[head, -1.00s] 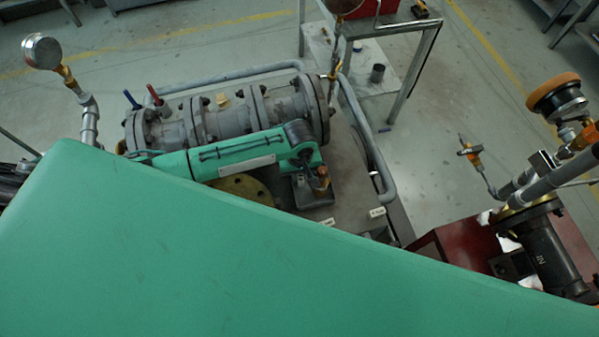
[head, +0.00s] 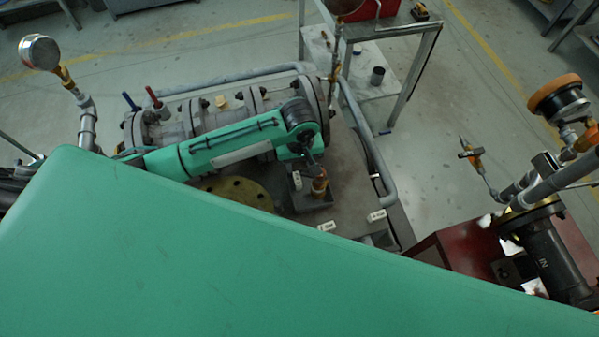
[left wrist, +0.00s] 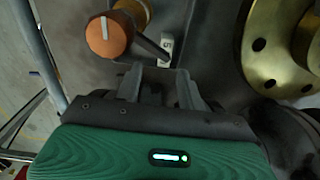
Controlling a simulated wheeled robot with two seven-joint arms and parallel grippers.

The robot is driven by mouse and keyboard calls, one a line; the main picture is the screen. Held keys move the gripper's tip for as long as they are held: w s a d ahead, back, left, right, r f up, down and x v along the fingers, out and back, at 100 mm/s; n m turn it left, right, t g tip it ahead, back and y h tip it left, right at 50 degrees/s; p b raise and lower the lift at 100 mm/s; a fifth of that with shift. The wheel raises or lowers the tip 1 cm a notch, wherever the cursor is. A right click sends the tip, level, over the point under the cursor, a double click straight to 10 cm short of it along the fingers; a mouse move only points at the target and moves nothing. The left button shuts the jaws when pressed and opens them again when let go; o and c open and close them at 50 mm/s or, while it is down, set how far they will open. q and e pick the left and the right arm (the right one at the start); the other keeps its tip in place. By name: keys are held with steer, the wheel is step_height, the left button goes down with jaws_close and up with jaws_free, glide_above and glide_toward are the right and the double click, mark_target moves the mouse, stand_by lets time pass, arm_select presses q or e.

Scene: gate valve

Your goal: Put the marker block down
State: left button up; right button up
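A small white marker block (head: 297,180) stands on the dark base beside the copper-coloured valve fitting (head: 320,184). In the left wrist view the white block with a dark "5" (left wrist: 166,46) lies just beyond my fingertips, near the dark lever of the orange-knobbed valve (left wrist: 107,34). My left gripper (left wrist: 158,76) has its two fingers apart with nothing held between them. In the head view the left gripper (head: 311,160) is small and dark, partly hidden under the wrist, just above the block. My right gripper is not in view.
Two other white labelled blocks, one (head: 327,226) nearer and one (head: 376,216) to the right, sit on the base. A grey flanged pipe (head: 205,117) runs behind my left arm. A brass flange (head: 238,190) lies left of the block. A grey tube rail (head: 368,140) borders the base.

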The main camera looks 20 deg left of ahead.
arm_select(q)
steer(key=shift+r, duration=2.15)
